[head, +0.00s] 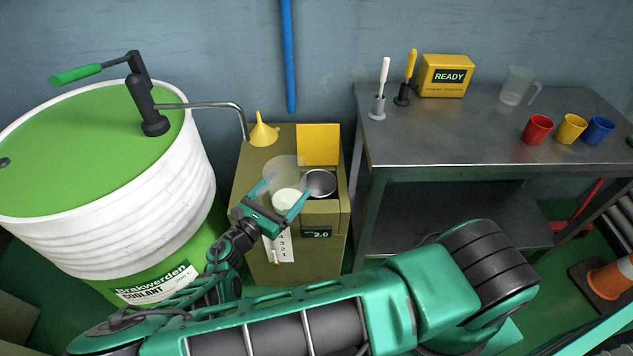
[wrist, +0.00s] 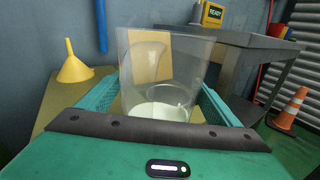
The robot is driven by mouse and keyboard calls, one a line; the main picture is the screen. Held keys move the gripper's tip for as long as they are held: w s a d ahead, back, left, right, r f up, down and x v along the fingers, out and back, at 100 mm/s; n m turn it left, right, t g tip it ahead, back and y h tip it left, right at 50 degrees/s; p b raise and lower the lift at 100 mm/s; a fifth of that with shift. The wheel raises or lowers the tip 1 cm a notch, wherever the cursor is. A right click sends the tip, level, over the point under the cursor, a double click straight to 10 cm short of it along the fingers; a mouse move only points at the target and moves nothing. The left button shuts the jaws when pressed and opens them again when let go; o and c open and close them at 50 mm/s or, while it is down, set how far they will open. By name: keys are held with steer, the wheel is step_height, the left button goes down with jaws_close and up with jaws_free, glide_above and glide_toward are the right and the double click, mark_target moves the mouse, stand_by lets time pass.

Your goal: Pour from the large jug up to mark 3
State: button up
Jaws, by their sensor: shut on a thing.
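My gripper (head: 285,190) is shut on a clear jug (head: 283,168), one finger on each side. The jug also fills the middle of the wrist view (wrist: 165,75), roughly upright, with pale liquid (wrist: 160,111) in its bottom. It is over the olive cabinet (head: 262,165), left of and close to a round metal opening (head: 321,181). A strip marked 4, 3, 2, 1 (head: 283,249) is on the cabinet front, partly hidden by my gripper. Its level cannot be read. A display (head: 317,233) reads 2.0. Another clear jug (head: 516,86) stands on the bench.
A yellow lid (head: 318,145) stands open behind the opening, with a yellow funnel (head: 263,131) at the back left. A coolant drum (head: 170,205) with a pump is at left. The metal bench (head: 440,138) at right holds red, yellow and blue cups (head: 571,129).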

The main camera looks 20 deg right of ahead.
mark_target(299, 179)
steer(key=shift+d+r, duration=0.1)
steer(key=shift+d, duration=0.2)
steer(key=shift+d+r+m+g+y, duration=0.3)
steer(key=shift+r+g+y, duration=0.15)
steer(key=shift+g+y, duration=0.4)
steer(key=shift+w+d+r+g+y+p, duration=0.15)
steer(key=shift+d+g+y+p, duration=0.15)
steer(key=shift+y, duration=0.25)
steer(key=shift+w+d+r+g+y+p, duration=0.1)
steer(key=shift+w+d+g+y, duration=0.05)
steer(key=shift+g+y, duration=0.3)
steer(key=shift+w+d+r+m+g+y, duration=0.2)
steer(key=shift+d+g+y, duration=0.15)
steer(key=shift+y, duration=0.2)
steer(key=shift+w+d+r+m+g+y, duration=0.2)
steer(key=shift+d+g+y, duration=0.05)
steer(key=shift+d+y, duration=0.25)
steer(key=shift+w+d+g+y+p, duration=0.1)
steer(key=shift+d+g+y+p, duration=0.1)
steer(key=shift+g+y+p, duration=0.45)
steer(key=shift+w+f+g+y, duration=0.1)
steer(key=shift+f+g+y, duration=0.15)
steer(key=shift+f+y, duration=0.65)
steer(key=shift+d+m+g+y+p, duration=0.2)
steer(key=shift+y+p, duration=0.1)
steer(key=shift+y, duration=0.2)
steer(key=shift+d+m+g+y+p, duration=0.1)
steer(key=shift+g+y+p, duration=0.15)
steer(key=shift+y, duration=0.2)
